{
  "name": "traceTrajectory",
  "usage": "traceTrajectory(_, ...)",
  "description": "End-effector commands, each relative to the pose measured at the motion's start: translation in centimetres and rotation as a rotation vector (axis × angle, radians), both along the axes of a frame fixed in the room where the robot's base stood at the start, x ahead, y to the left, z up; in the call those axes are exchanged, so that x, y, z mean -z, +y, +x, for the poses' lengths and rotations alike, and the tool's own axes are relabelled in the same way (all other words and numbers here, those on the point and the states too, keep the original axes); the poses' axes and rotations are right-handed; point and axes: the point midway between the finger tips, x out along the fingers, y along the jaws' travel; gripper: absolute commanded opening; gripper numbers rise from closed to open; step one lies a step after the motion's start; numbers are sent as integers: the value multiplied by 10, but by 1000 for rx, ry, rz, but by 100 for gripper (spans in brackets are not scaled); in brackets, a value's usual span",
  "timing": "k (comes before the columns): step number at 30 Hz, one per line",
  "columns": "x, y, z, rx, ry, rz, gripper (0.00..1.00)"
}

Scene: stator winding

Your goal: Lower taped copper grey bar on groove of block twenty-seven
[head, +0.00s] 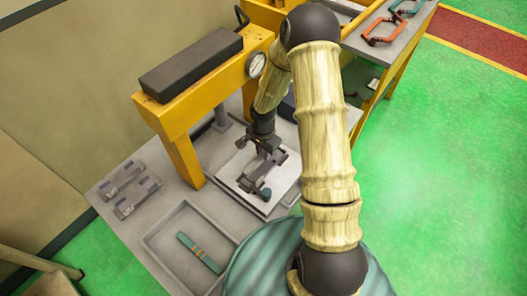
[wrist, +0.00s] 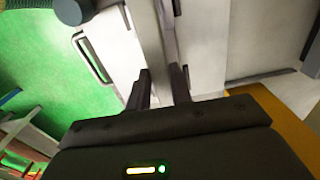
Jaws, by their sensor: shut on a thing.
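My gripper (wrist: 160,85) points down below the yellow press frame, with its fingers closed around a long grey bar (wrist: 150,35). In the head view my gripper (head: 265,140) is over a dark grey block (head: 250,184) on a white plate. The bar and block overlap there, so I cannot tell whether they touch or whether the bar sits in a groove. Tape on the held bar does not show clearly. Two more grey blocks (head: 122,178) (head: 138,197) lie on the table at left. No block number is readable.
The yellow press frame (head: 185,150) with a dark slab (head: 190,62) and gauge (head: 256,64) stands close to my arm. A grey tray (head: 165,238) in front holds a green bar with orange bands (head: 200,252). Orange and teal clamps (head: 383,30) lie on the back bench.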

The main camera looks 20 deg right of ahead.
Motion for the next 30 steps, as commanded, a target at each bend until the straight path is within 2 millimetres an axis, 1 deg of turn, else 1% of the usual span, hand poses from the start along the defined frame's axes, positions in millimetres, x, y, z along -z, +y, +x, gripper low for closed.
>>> traceTrajectory(11, 2, 0, 0, 0, 0, 0, 0)
traceTrajectory(30, 23, 0, 0, 0, -1, 1, 0)
